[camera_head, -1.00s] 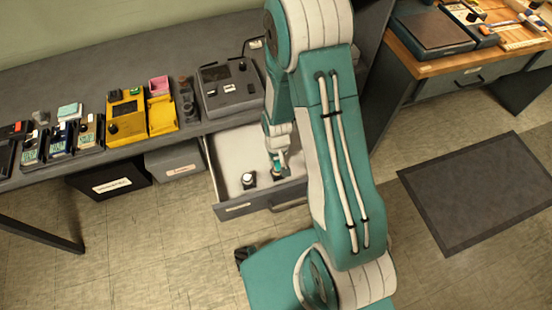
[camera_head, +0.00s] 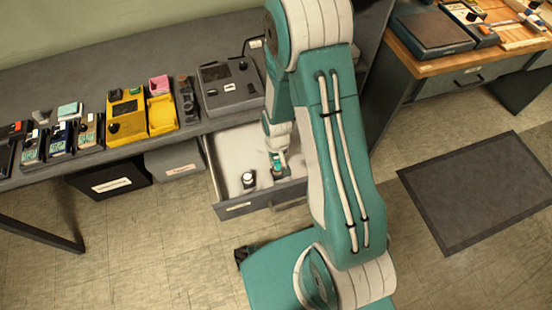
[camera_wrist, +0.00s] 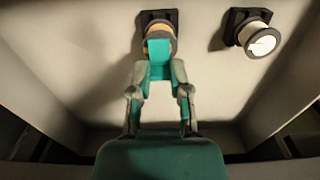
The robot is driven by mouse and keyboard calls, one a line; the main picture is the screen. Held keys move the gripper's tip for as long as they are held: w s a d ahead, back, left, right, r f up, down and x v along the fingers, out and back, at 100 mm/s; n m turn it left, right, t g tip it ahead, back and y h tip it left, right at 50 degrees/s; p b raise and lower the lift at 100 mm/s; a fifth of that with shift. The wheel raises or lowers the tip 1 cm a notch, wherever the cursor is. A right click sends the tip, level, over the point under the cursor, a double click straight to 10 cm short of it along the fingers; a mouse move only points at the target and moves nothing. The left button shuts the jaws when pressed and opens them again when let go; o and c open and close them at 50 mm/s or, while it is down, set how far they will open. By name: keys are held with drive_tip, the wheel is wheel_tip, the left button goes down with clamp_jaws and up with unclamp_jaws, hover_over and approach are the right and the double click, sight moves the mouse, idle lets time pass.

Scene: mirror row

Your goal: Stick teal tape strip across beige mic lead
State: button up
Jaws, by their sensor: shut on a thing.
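My gripper (camera_wrist: 160,68) points into an open drawer, its fingers closed on a teal piece (camera_wrist: 159,50) that looks like the teal tape strip. The teal piece also shows in the head view (camera_head: 277,160). It is in front of an orange-brown roll (camera_wrist: 158,29) on a dark holder and hides part of it. I cannot tell whether it is still joined to the roll. I cannot make out a beige mic lead in either view.
A second dark holder with a white-faced roll (camera_wrist: 260,41) is to the right in the wrist view. The drawer's front (camera_head: 240,209) and side walls surround my gripper. Yellow and grey devices (camera_head: 128,118) stand on the grey bench (camera_head: 150,60). A wooden bench is at right.

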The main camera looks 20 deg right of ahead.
drive_tip(key=shift+f, duration=0.55)
idle(0.7)
idle(0.3)
drive_tip(key=o, duration=0.8)
drive_tip(key=shift+c, duration=0.2)
wheel_tip(320, 180, up, 12)
